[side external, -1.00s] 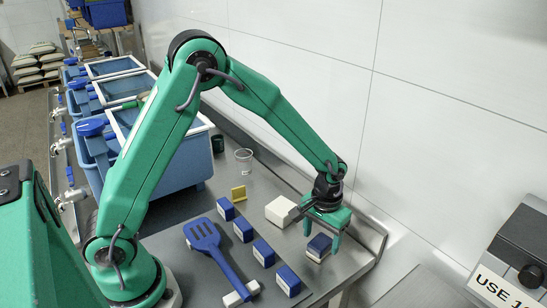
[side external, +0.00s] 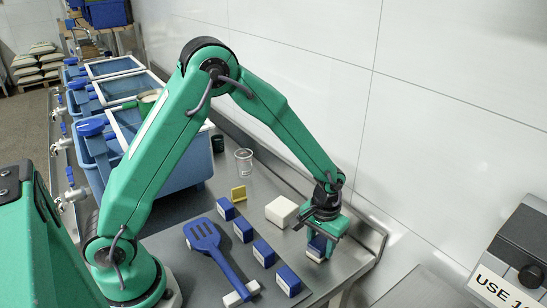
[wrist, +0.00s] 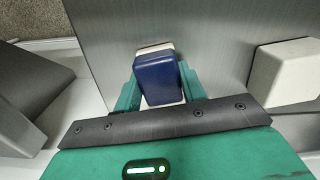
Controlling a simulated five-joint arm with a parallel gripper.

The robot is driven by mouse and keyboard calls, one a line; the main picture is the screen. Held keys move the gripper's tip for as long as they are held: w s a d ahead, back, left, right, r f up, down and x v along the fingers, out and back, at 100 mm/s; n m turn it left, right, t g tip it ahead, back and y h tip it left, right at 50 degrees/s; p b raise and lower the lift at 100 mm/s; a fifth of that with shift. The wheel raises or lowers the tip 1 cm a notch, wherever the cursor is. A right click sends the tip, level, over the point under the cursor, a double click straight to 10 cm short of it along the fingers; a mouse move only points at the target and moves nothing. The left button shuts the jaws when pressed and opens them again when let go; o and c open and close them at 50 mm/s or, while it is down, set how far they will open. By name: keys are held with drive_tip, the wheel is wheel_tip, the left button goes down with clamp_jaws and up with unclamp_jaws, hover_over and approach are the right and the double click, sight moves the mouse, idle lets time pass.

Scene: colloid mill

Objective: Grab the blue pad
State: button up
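The blue pad (wrist: 159,78) has a dark blue top on a white base, and lies at the right end of the steel table. In the wrist view it sits between the two green fingers of my gripper (wrist: 159,75). In the side view my gripper (side external: 320,240) is lowered over the pad (side external: 317,249) and partly hides it. The fingers are at or very near the pad's sides; whether they press on it is unclear.
A white block (side external: 281,211) stands left of my gripper. Several other blue-and-white blocks (side external: 264,253) and a blue slotted spatula (side external: 212,250) lie further left. A clear beaker (side external: 244,161) and a yellow piece (side external: 238,194) stand behind. The wall is close on the right.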

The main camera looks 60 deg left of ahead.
sight(321, 241)
drive_tip(key=shift+c, duration=0.8)
drive_tip(key=shift+r, duration=0.1)
drive_tip(key=shift+r, duration=0.9)
wheel_tip(321, 241, up, 2)
drive_tip(key=shift+r, duration=0.2)
drive_tip(key=s+d+r, duration=0.6)
drive_tip(key=s+d, duration=0.2)
drive_tip(key=shift+d+r, duration=0.2)
drive_tip(key=shift+r, duration=0.1)
